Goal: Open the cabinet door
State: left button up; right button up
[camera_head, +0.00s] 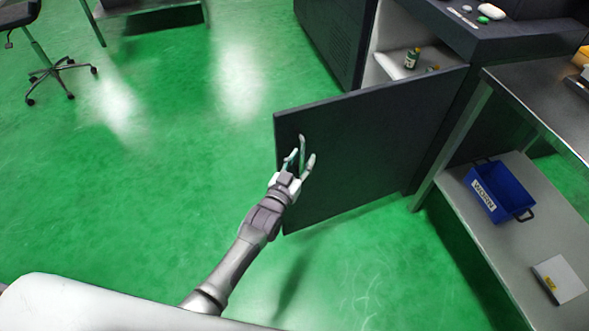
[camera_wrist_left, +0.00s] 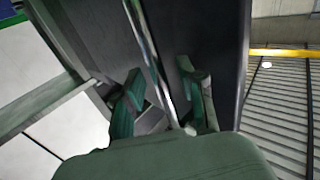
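The cabinet door (camera_head: 370,140) is a large dark panel. It stands swung well out from the dark cabinet (camera_head: 335,40), and the lit inside (camera_head: 392,42) shows above its top edge. A slim metal handle (camera_head: 302,143) runs upright near the door's free edge; it also shows in the left wrist view (camera_wrist_left: 150,50). My left gripper (camera_head: 300,160) is at this handle, with one finger on each side. In the left wrist view my left gripper (camera_wrist_left: 160,95) has its fingers apart, with gaps beside the bar. My right gripper is not in view.
A small bottle (camera_head: 411,58) stands inside the cabinet. At right, a metal workbench (camera_head: 540,75) has a lower shelf with a blue bin (camera_head: 498,191) and a white box (camera_head: 558,279). An office chair (camera_head: 55,68) stands at far left. The green floor left of the door is clear.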

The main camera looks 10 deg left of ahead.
pick_arm(q)
jog(key=v, duration=1.1)
jog(key=shift+s, duration=0.2)
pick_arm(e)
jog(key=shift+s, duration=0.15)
